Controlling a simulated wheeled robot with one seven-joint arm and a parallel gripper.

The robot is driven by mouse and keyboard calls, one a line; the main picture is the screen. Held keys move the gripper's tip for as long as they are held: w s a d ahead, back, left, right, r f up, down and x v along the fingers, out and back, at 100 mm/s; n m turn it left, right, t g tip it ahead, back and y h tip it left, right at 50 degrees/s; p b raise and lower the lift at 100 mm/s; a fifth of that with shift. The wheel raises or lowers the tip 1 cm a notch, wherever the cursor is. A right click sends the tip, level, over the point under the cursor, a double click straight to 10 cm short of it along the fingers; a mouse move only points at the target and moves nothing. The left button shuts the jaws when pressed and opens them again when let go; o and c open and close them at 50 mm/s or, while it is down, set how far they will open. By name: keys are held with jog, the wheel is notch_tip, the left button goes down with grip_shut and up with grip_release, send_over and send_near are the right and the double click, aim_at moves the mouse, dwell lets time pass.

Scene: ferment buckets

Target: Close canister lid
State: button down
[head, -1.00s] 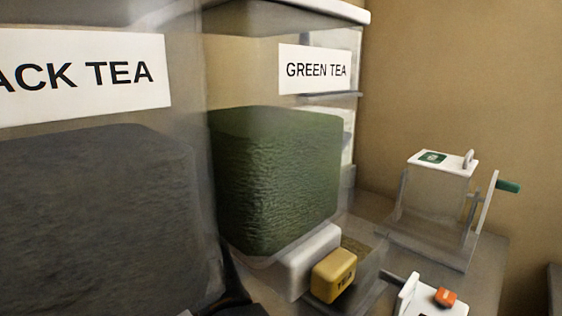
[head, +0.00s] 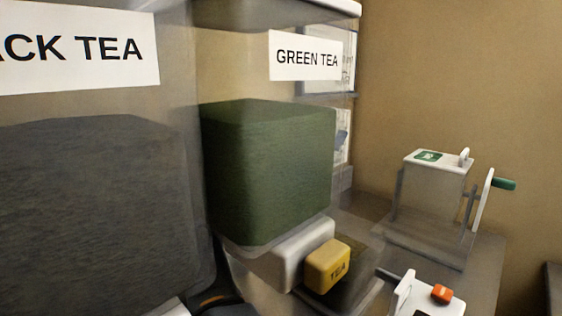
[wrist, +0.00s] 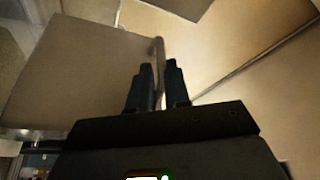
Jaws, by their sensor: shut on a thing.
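My gripper (wrist: 159,67) shows in the wrist view with its two dark fingers shut on a thin pale upright strip (wrist: 161,88). The strip runs along the right side of a broad tan panel (wrist: 90,65), which looks like a canister lid; I cannot tell which canister it belongs to. In the head view a clear canister labelled "ACK TEA" (head: 70,45) holds dark tea at left. A clear canister labelled "GREEN TEA" (head: 306,55) holds green tea beside it, with a white rim at its top. The canisters' tops are mostly cut off, and my fingers are out of the head view.
A clear box with a white lid and green-handled crank (head: 437,180) stands at right. A white device with an orange button (head: 441,294) is at lower right.

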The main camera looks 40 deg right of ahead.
jog(key=c, duration=1.2)
grip_release()
jog(key=shift+a+r, duration=0.1)
jog(key=shift+r, duration=0.2)
jog(key=shift+o, duration=0.2)
jog(key=shift+f, duration=0.1)
jog(key=shift+w, duration=0.1)
